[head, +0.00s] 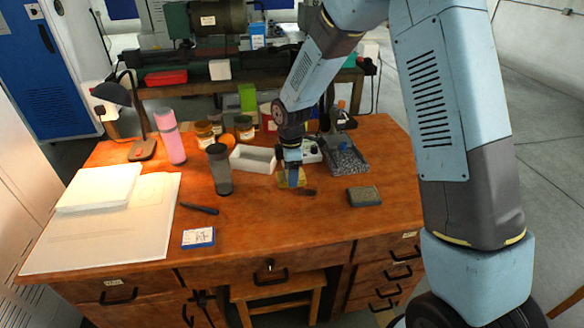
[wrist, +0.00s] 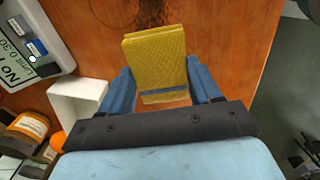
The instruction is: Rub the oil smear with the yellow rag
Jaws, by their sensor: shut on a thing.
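The yellow rag (wrist: 155,55) is a folded, textured pad between the two blue fingers of my gripper (wrist: 160,78) in the wrist view. My gripper is shut on it. In the head view, my gripper (head: 293,177) points down at the middle of the desk, and the rag (head: 283,182) shows around its tips, at or just above the wood. I cannot tell whether it touches. The oil smear (head: 309,191) is a small dark patch just right of the rag. It also shows as a dark stain (wrist: 135,10) at the top edge of the wrist view, beyond the rag.
On the wooden desk (head: 275,230), a white tray (head: 240,165) and a dark bottle (head: 219,172) stand left of my gripper. A speckled grey tray (head: 347,160) and a grey block (head: 364,197) lie to the right. The desk in front is mostly clear.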

